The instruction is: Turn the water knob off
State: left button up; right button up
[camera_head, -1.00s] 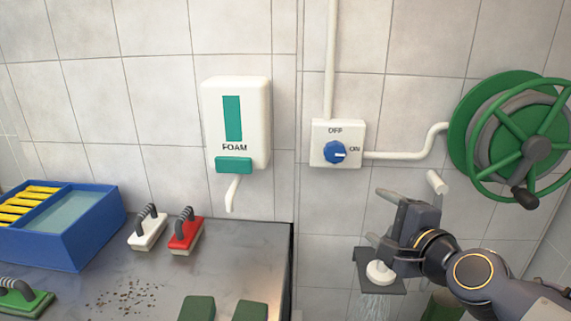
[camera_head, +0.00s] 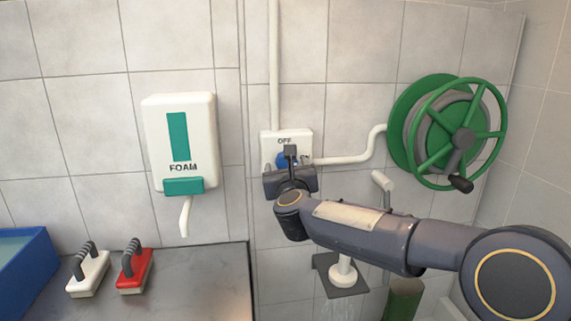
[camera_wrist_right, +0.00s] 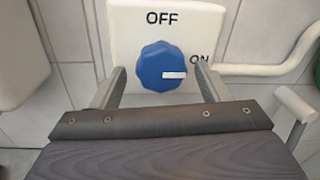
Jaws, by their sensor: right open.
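The blue water knob (camera_wrist_right: 162,67) sits on a white wall box (camera_wrist_right: 190,18) marked OFF at the top and ON at the right. Its white pointer is turned toward ON. In the head view the knob (camera_head: 283,160) is partly hidden by my right gripper (camera_head: 290,165). In the right wrist view my right gripper (camera_wrist_right: 160,85) is open, with one finger on each side of the knob. I cannot tell whether the fingers touch it. My left gripper is not in view.
A shower head (camera_head: 343,272) sprays water below my right arm. A green hose reel (camera_head: 462,138) is on the wall at right. A foam dispenser (camera_head: 180,140) hangs at left, above a metal table (camera_head: 200,290) with a white brush (camera_head: 88,270) and a red brush (camera_head: 134,268).

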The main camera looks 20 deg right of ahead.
jog(key=shift+w+d, duration=0.25)
jog(key=shift+w, duration=0.35)
jog(key=c, duration=1)
jog(key=shift+o, duration=0.2)
